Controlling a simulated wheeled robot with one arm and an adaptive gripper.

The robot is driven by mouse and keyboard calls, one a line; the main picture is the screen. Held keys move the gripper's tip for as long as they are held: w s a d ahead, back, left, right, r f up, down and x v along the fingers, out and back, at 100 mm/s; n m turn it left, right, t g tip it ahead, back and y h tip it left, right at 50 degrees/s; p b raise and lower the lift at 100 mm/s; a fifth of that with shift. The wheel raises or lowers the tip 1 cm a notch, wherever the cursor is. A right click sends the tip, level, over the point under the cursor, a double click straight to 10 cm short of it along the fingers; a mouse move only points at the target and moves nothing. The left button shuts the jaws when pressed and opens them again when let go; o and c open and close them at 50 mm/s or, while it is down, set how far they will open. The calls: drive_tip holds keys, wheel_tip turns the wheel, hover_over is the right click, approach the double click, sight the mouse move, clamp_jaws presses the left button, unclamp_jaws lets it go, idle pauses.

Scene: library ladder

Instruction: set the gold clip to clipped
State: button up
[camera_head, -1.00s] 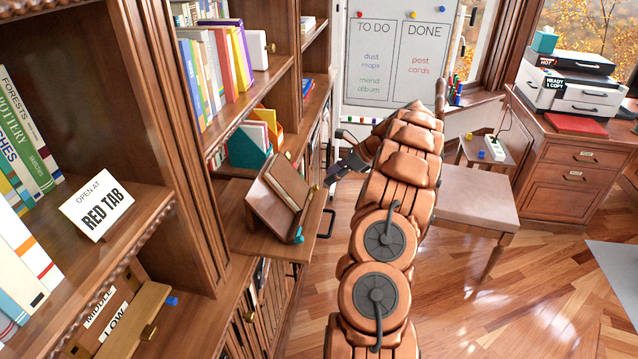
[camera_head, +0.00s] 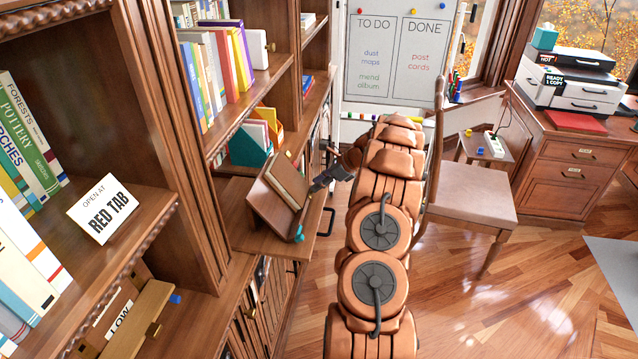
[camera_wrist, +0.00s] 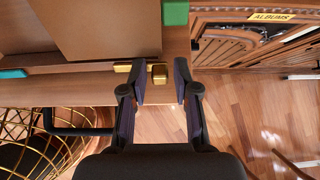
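The gold clip (camera_wrist: 160,74) is a small shiny block at the edge of a wooden book stand (camera_wrist: 88,84) in the wrist view. A second small gold piece (camera_wrist: 122,68) sits just left of it, partly behind a finger. My gripper (camera_wrist: 161,80) is open, with one finger on each side of the gold block; I cannot tell whether either finger touches it. In the head view my gripper (camera_head: 318,187) is at the right edge of the book stand (camera_head: 268,208), which holds a brown book (camera_head: 287,180).
A gold wire basket (camera_wrist: 40,140) and a dark bar handle (camera_wrist: 75,130) lie below left. A chair (camera_head: 472,190) stands to the right. Open wood floor (camera_wrist: 260,110) is below.

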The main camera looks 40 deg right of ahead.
clamp_jaws()
